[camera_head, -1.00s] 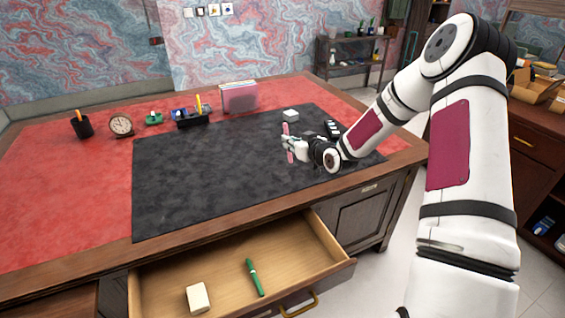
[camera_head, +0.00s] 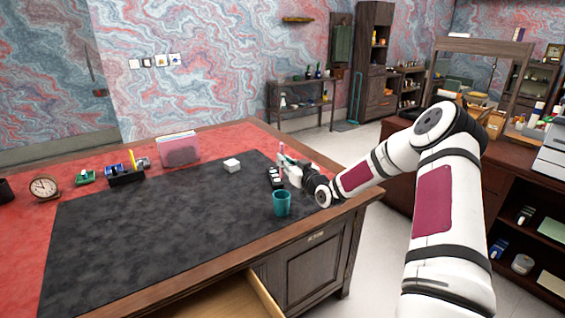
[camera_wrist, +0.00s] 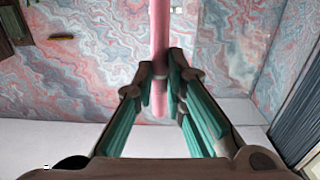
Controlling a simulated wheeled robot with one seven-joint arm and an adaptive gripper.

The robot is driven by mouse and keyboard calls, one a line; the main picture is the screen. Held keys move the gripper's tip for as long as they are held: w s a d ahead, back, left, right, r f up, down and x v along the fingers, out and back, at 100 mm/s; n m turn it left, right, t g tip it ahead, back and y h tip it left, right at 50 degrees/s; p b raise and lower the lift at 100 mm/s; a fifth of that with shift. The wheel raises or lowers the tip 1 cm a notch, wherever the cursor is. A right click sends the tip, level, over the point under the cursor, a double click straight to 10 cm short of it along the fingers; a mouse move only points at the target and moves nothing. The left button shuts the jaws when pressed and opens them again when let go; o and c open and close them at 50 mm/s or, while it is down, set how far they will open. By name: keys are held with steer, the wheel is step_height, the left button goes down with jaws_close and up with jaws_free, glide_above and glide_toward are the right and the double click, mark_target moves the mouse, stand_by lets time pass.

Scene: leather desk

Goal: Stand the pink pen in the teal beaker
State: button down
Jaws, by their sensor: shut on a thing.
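The pink pen (camera_wrist: 159,30) is between the fingertips of my gripper (camera_wrist: 161,75) in the wrist view, which is shut on it. In the head view the pen (camera_head: 281,150) shows as a small upright pink stick at my gripper (camera_head: 284,165). The teal beaker (camera_head: 282,204) stands upright on the dark desk mat near the right front corner. My gripper is above and behind the beaker in the picture, apart from it. The beaker's inside is too small to make out.
A black tray (camera_head: 274,178) with light items lies just behind the beaker. A clock (camera_head: 44,187), a desk organizer (camera_head: 125,176) and a pink file holder (camera_head: 179,149) line the back. The mat's middle (camera_head: 160,220) is clear.

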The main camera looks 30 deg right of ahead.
step_height(320, 180, down, 12)
steer(key=b, duration=0.5)
stand_by(0.8)
steer(key=c, duration=1.5)
jaws_free()
steer(key=shift+c, duration=0.2)
steer(key=s, duration=1.2)
